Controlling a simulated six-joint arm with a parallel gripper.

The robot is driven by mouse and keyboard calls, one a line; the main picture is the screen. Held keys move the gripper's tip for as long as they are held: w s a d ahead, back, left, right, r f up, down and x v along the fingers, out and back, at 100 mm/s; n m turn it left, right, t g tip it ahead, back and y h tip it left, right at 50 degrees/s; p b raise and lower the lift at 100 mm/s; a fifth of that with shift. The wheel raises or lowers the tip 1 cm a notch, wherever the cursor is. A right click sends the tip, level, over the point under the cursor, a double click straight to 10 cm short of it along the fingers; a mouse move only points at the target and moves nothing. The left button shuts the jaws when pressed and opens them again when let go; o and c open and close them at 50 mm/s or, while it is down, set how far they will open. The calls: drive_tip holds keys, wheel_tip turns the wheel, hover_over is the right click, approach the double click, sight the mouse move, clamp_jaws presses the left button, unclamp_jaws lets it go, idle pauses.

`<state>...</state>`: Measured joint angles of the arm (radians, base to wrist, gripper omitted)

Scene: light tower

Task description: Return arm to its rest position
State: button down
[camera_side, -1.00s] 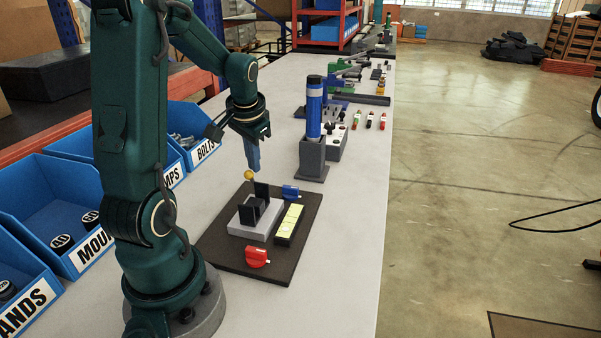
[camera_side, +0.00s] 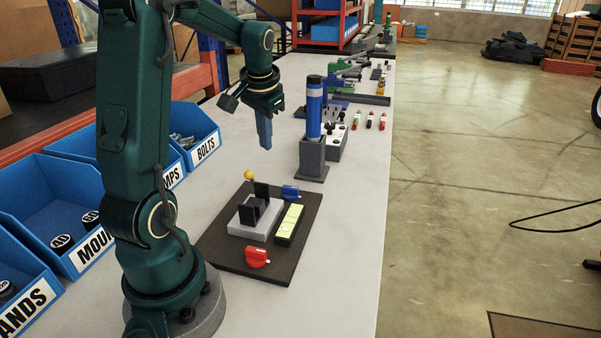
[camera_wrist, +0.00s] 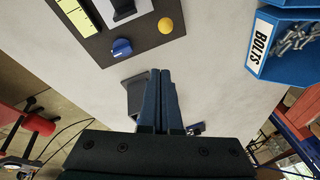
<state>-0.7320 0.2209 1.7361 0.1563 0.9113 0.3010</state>
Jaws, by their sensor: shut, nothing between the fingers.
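My gripper (camera_side: 265,133) is shut and empty. It hangs in the air above the table, beyond the far edge of the dark board (camera_side: 220,253). In the wrist view its blue fingers (camera_wrist: 160,75) lie close together, pointing toward the bench. The light tower (camera_side: 314,108), a blue and pale cylinder, stands upright in a grey holder (camera_side: 312,160) to the right of the gripper. In the wrist view the grey holder (camera_wrist: 132,98) is partly hidden behind the fingers.
Blue bins, including the BOLTS bin (camera_side: 203,150), line the left side. The right of the table (camera_side: 350,235) is clear.

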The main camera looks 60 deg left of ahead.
drive_tip(key=s+d+r+m+t, duration=0.1)
drive_tip(key=d+r+m, duration=0.1)
drive_tip(key=d+r, duration=0.35)
drive_tip(key=s+d+r+m+t, duration=0.1)
drive_tip(key=s+d+r+t, duration=0.1)
drive_tip(key=d, duration=0.7)
drive_tip(key=s+d+f+h, duration=0.1)
drive_tip(key=s+d+f, duration=0.1)
drive_tip(key=d, duration=0.3)
drive_tip(key=s+d+f+m+t+h, duration=0.1)
drive_tip(key=s+d+f+h, duration=0.1)
drive_tip(key=s+d, duration=0.1)
drive_tip(key=shift+s+d+f, duration=0.35)
drive_tip(key=shift+d+f, duration=0.05)
drive_tip(key=shift+d, duration=0.45)
